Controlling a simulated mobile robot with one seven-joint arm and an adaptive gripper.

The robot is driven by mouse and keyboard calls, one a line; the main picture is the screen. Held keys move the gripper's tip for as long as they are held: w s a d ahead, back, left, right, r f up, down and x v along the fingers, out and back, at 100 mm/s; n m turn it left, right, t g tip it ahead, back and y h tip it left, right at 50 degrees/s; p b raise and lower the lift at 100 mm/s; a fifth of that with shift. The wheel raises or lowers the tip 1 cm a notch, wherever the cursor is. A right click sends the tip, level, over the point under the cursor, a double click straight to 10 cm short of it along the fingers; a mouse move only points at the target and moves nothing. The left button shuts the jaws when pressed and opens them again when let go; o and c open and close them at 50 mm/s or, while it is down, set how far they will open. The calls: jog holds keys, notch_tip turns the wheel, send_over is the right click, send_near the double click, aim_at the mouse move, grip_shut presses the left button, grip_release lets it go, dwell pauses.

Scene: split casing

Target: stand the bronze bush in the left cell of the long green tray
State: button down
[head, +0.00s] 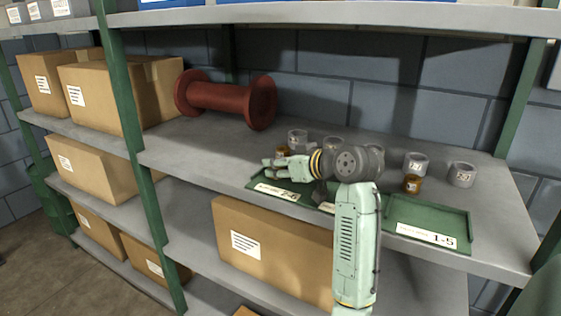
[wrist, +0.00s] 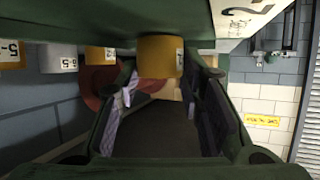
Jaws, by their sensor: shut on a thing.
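The long green tray (head: 400,213) lies along the front of the shelf, its middle partly behind my arm. Its left cell (head: 294,186) has a white label on the front edge. My gripper (head: 275,163) reaches leftward, lying level over this left part. In the wrist view, which is upside down, my gripper (wrist: 158,84) is shut on a bronze bush (wrist: 160,56) with a pale label, held between the fingertips. The tray (wrist: 228,20) shows close to the bush; I cannot tell whether they touch. In the head view a bronze bush (head: 283,151) shows behind the fingers; I cannot tell whether it is the held one.
A grey ring (wrist: 57,58) and bronze bushes (wrist: 100,53) show in the wrist view. A red spool (head: 228,98) lies at the back left. The shelf left of the tray is clear.

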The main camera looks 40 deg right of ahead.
jog(key=shift+f, duration=0.15)
jog(key=c, duration=1.1)
grip_release()
jog(key=shift+r, duration=0.2)
jog(key=b+v, duration=0.2)
jog(key=v, duration=1)
jog(key=shift+s+b, duration=0.1)
jog(key=shift+b, duration=0.25)
